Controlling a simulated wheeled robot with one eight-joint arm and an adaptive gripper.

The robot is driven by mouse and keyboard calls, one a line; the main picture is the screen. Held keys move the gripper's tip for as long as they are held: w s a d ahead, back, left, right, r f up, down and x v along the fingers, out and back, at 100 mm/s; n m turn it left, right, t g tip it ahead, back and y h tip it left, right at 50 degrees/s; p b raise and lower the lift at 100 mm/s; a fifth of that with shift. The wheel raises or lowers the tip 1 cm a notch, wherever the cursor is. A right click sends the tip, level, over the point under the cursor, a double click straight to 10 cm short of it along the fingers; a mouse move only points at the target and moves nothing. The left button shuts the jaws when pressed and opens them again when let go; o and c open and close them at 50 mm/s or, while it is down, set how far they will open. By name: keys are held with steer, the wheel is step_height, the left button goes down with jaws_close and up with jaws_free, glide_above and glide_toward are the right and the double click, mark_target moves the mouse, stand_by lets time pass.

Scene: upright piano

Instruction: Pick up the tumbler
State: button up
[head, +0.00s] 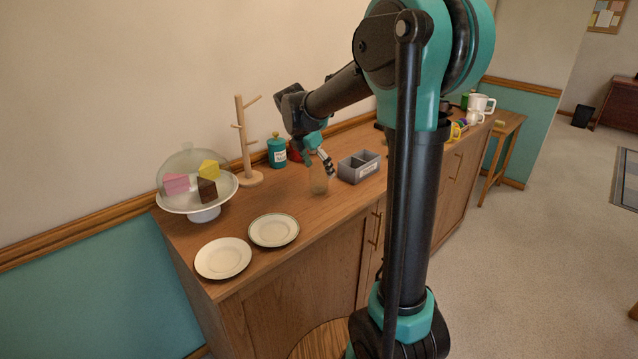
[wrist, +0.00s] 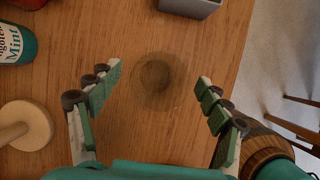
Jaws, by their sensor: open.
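The tumbler (head: 317,184) is a clear, see-through glass standing upright on the wooden sideboard, near its front edge. In the wrist view the tumbler (wrist: 157,84) shows from above as a faint round outline. My gripper (head: 322,165) is at the tumbler's top in the head view, pointing down. In the wrist view my gripper (wrist: 159,80) is open, with one finger on each side of the tumbler and a visible gap on both sides. Nothing is held. How far the fingertips are above or below the rim is hard to tell.
A grey divided box (head: 359,168) stands just right of the tumbler. A teal mint canister (head: 277,153) and a wooden mug tree (head: 243,150) stand behind it to the left. Two plates (head: 223,258) and a domed cake stand (head: 204,214) are further left. Bare sideboard lies between.

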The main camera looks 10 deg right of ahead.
steer(key=shift+d+f, duration=0.1)
steer(key=shift+f, duration=0.2)
steer(key=shift+c, duration=0.4)
jaws_close()
